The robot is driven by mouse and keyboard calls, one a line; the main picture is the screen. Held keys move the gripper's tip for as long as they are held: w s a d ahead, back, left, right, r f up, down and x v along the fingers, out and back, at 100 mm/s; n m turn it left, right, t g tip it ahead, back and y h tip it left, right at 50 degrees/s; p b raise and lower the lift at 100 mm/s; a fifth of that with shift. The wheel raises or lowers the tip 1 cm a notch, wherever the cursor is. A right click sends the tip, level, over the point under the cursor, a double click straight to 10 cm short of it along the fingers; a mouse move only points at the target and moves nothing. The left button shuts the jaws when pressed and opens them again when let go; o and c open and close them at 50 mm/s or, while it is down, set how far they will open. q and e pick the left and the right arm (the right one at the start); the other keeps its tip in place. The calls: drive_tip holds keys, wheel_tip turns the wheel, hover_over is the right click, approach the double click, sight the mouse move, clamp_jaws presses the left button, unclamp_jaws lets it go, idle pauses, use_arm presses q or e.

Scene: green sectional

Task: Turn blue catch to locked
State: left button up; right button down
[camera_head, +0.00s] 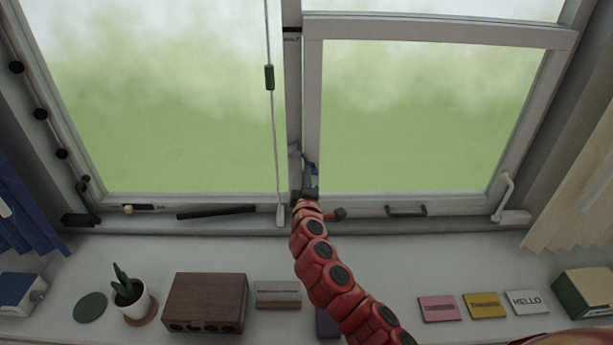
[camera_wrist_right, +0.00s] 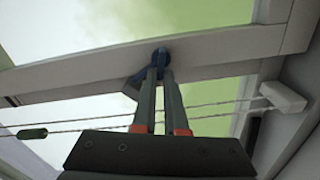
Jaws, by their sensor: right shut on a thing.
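The blue catch (camera_head: 309,169) sits low on the middle upright of the window frame. In the right wrist view the blue catch (camera_wrist_right: 161,57) shows at the fingertips, against the pale frame bar. My right gripper (camera_head: 309,190) reaches up to it from below, with its red arm crossing the sill. In the wrist view the right gripper's (camera_wrist_right: 160,72) two fingers are close together and shut on the catch. The fingers hide part of the catch, so its exact angle is hard to tell. My left gripper does not show in the head view.
A cord with a green toggle (camera_head: 269,77) hangs left of the middle upright. A red-knobbed piece (camera_head: 340,214) and a dark handle (camera_head: 406,210) are on the lower frame.

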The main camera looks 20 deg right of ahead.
drive_tip(key=shift+d+f+n, duration=0.1)
drive_tip(key=shift+f+n, duration=0.1)
drive_tip(key=shift+n, duration=1.3)
drive_tip(key=c, duration=1.1)
unclamp_jaws()
drive_tip(key=shift+o, duration=0.7)
drive_tip(key=shift+d, duration=0.1)
